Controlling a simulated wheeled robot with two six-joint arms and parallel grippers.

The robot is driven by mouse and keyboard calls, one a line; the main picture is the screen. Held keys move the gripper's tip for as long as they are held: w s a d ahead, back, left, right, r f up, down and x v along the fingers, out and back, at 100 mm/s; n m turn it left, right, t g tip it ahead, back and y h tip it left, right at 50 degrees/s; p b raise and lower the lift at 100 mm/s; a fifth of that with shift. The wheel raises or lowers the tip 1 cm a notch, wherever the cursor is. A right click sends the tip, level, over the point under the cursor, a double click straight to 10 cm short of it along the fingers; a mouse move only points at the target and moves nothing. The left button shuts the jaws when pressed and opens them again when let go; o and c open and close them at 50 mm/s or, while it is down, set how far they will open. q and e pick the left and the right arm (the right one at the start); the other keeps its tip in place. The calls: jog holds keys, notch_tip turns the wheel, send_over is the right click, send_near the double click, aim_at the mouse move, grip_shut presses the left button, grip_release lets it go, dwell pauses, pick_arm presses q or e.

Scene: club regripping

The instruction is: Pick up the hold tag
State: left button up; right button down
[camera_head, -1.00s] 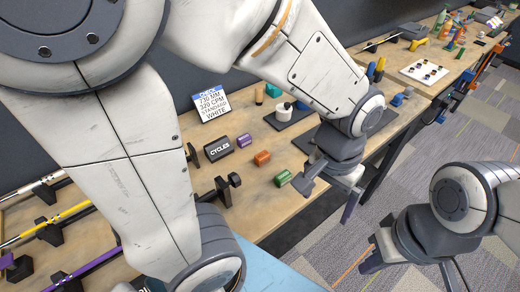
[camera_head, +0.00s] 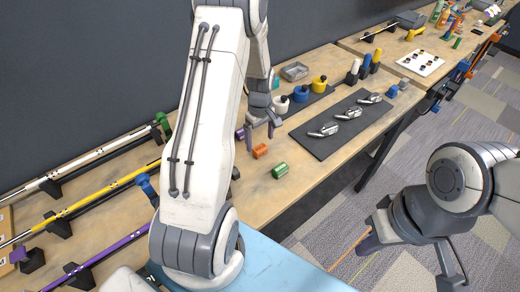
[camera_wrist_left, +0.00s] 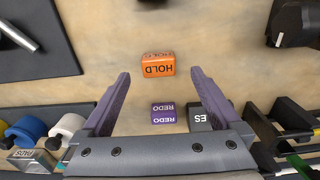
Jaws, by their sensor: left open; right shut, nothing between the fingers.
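The hold tag is a small orange block (camera_head: 260,151) lying on the wooden bench, with a purple redo tag (camera_head: 240,133) behind it and a green tag (camera_head: 280,170) in front. My left gripper (camera_head: 261,128) is open and empty above the bench, close to the tags. In the left wrist view the hold tag (camera_wrist_left: 158,70) lies ahead of the open purple fingers, roughly centred between their lines. The redo tag (camera_wrist_left: 163,113) shows between the fingers, nearer the palm. My right gripper (camera_head: 364,243) is shut and empty, off the bench over the carpet.
A black block (camera_wrist_left: 199,116) sits beside the redo tag, partly behind a finger. A dark mat (camera_head: 328,137) with several silver club heads lies to the right. Colour pots (camera_head: 300,94) stand behind. Clubs on cradles (camera_head: 100,151) fill the left. Bare wood surrounds the green tag.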

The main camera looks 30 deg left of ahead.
aim_at(260, 148)
pick_arm(q)
notch_tip(260, 148, down, 5)
jog(key=shift+w+r+p, duration=0.1)
jog(key=shift+r+p, duration=0.1)
jog(key=shift+p, duration=0.9)
jog(key=shift+f, duration=0.35)
jog(key=c, duration=1.4)
jog(key=shift+r, duration=0.1)
jog(key=shift+c, duration=0.2)
